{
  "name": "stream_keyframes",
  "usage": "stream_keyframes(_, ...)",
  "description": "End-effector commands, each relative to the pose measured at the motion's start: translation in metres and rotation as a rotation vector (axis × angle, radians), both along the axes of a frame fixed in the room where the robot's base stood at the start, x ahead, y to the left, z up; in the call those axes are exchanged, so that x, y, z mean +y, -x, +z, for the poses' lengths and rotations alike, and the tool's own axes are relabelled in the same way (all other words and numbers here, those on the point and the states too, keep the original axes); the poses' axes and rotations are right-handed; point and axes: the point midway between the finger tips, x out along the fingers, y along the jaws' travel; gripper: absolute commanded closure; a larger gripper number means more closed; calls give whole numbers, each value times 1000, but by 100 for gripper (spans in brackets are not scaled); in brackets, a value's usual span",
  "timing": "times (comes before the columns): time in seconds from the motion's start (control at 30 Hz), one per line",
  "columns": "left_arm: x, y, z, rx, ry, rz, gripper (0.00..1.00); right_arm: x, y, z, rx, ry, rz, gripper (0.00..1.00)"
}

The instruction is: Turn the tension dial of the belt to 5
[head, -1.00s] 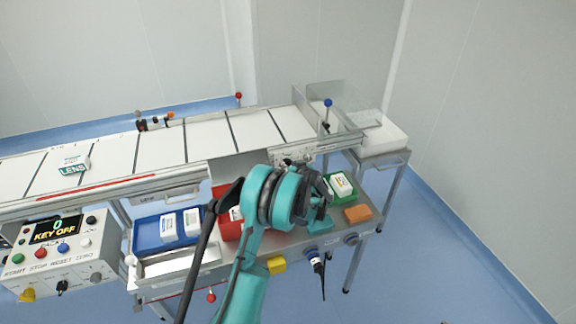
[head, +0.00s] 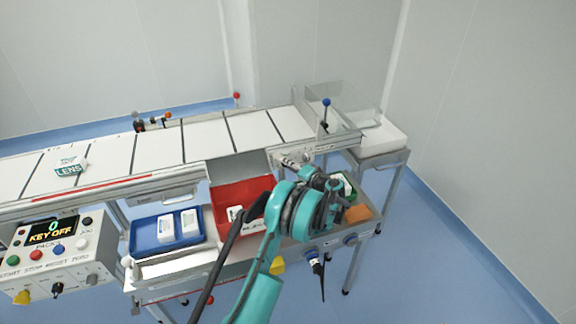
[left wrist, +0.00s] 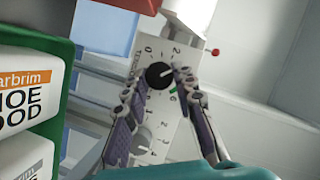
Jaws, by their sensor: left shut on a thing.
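The tension dial is a black round knob (left wrist: 160,75) on a pale, tilted panel (left wrist: 172,120) with a number scale around it, in the left wrist view. A small green mark shows beside the knob, and the knob's exact reading is unclear. My left gripper (left wrist: 161,84) has its two fingers on either side of the knob, shut on it. In the head view my left gripper (head: 318,182) is at the right part of the belt (head: 205,140), by its near side. The wrist hides much of the contact there. My right gripper is not in view.
A green bin (left wrist: 62,95) with white packs is close on the left in the wrist view. In the head view a red bin (head: 230,195), a blue tray (head: 145,240) and an orange block (head: 357,213) are on the shelf. A control box (head: 55,258) reads KEY OFF.

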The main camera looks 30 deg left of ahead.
Motion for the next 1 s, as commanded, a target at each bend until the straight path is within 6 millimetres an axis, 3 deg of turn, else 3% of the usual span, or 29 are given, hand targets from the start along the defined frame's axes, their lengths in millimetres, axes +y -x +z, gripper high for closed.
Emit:
stream_keyframes(0.6,-1,-1,-6,436,-371,0,100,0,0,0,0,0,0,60)
stream_keyframes(1.0,0,0,-8,627,-534,1,100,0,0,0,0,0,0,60)
